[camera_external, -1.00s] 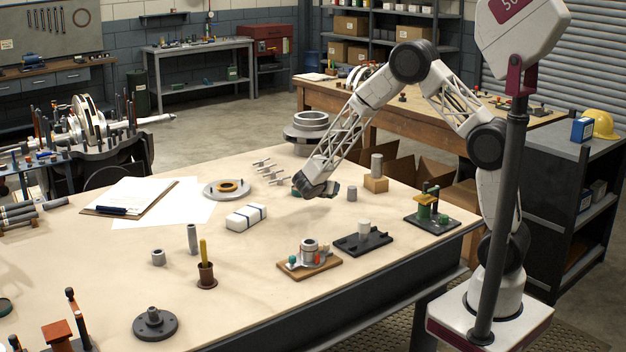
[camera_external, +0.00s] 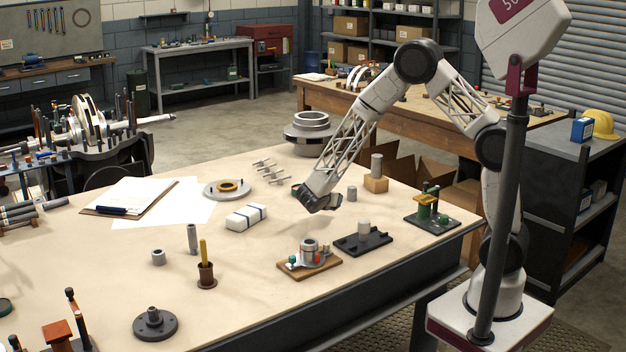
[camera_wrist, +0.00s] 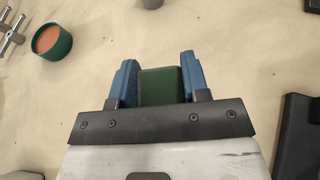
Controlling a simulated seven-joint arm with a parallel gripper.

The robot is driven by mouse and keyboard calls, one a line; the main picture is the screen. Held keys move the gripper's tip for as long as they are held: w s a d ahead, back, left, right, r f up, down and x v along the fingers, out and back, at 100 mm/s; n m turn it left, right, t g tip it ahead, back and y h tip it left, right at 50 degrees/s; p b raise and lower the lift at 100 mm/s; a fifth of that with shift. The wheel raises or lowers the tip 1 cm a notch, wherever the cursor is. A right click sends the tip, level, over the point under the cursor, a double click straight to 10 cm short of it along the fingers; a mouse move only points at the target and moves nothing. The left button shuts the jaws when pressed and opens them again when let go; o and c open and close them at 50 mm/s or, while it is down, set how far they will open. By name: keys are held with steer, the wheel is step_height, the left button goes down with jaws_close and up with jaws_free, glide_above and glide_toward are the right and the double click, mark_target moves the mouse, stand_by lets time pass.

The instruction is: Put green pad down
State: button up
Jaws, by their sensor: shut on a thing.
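The green pad (camera_wrist: 160,86) is a dark green block. In the wrist view it sits between the two blue fingers of my gripper (camera_wrist: 158,65), which is shut on it. In the external view my gripper (camera_external: 318,200) is over the middle of the table, with a shadow on the tabletop below it. The pad cannot be made out there behind the hand.
A round green cup with an orange inside (camera_wrist: 52,41) stands at upper left in the wrist view. A white strapped block (camera_external: 246,217), a wooden fixture (camera_external: 322,265) and a black base (camera_external: 375,243) surround the hand. The tabletop directly below the gripper looks bare.

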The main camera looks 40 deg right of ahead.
glide_above(303, 208)
steer(key=shift+w+f, duration=0.15)
steer(key=shift+f, duration=0.55)
steer(key=shift+f, duration=1.8)
steer(key=shift+f, duration=0.15)
steer(key=o, duration=0.9)
steer(key=shift+o, duration=0.2)
steer(key=shift+r, duration=0.2)
steer(key=v, duration=1.2)
